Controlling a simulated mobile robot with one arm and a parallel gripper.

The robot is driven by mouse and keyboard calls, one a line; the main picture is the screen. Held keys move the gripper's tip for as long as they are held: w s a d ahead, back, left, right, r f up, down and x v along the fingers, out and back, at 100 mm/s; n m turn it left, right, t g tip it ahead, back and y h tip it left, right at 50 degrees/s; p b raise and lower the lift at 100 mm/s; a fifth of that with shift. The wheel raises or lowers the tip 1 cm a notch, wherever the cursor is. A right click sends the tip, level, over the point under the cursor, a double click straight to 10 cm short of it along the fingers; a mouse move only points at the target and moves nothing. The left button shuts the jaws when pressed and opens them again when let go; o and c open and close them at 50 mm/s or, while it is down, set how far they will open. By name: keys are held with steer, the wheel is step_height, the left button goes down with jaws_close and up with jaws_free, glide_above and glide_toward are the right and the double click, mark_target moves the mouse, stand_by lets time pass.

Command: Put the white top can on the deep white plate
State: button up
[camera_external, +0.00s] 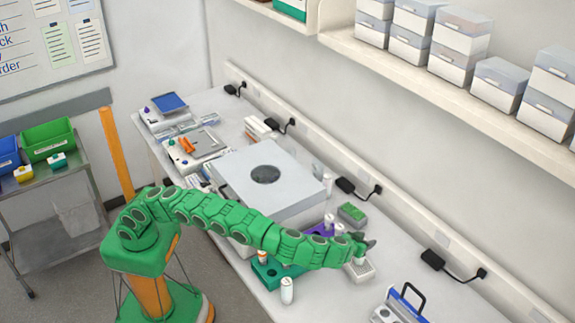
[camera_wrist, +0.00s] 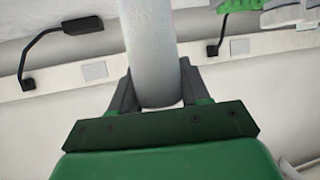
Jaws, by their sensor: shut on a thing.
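My gripper (camera_external: 366,242) is at the end of the outstretched green arm, low over the right part of the bench. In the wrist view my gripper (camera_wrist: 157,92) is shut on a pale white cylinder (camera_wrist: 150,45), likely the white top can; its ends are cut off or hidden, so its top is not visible. In the external view a small pale part of the held can (camera_external: 360,259) shows under the fingers. Directly below is a small whitish, shallow-walled block (camera_external: 364,273), perhaps the deep white plate. I cannot tell whether the can touches it.
A white bottle (camera_external: 287,290) stands near the bench's front edge beside a green rack (camera_external: 268,274). A large grey box (camera_external: 268,180) with a dark round spot is to the left. A green-topped device (camera_external: 352,213) is behind. A blue-white case (camera_external: 400,306) is at the front right. Bare bench lies between.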

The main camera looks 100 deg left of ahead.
steer(key=shift+f, duration=0.2)
steer(key=shift+f, duration=0.1)
steer(key=o, duration=1.2)
steer(key=shift+c, duration=0.2)
steer(key=v, duration=1.2)
